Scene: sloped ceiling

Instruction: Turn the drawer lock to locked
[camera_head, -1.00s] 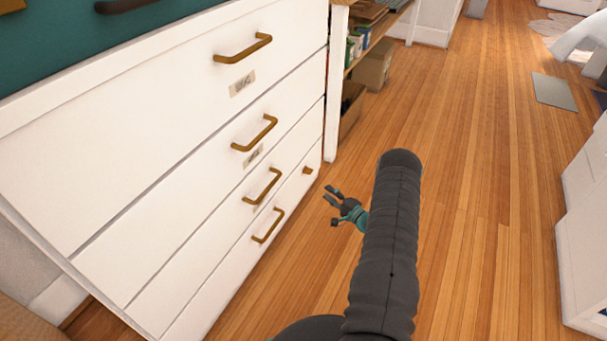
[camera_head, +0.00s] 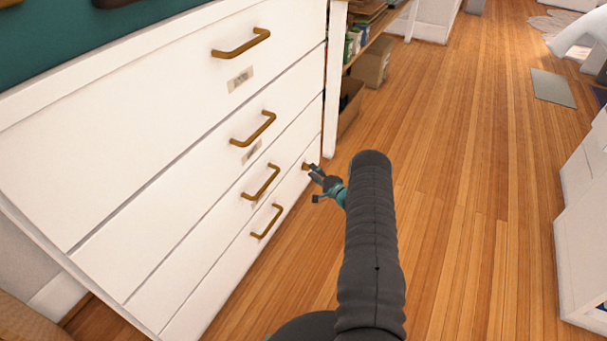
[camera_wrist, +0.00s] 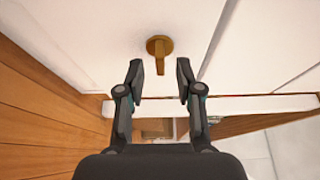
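The drawer lock (camera_wrist: 160,48) is a small brass knob with a round base and a bar-shaped tab, on the white front of the bottom drawer (camera_head: 222,283). In the wrist view its tab points down toward the gap between my fingers. My gripper (camera_wrist: 160,72) is open, with one finger to each side of the tab's lower end; I cannot tell if either finger touches it. In the head view my gripper (camera_head: 312,184) is at the right end of the bottom drawer and mostly covers the lock (camera_head: 305,166).
The white drawer unit has several brass bar handles, including the bottom one (camera_head: 267,221). A shelf with cardboard boxes (camera_head: 371,66) stands beyond it. The wooden floor (camera_head: 465,200) to the right is clear. A white cabinet (camera_head: 585,225) stands at the right edge.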

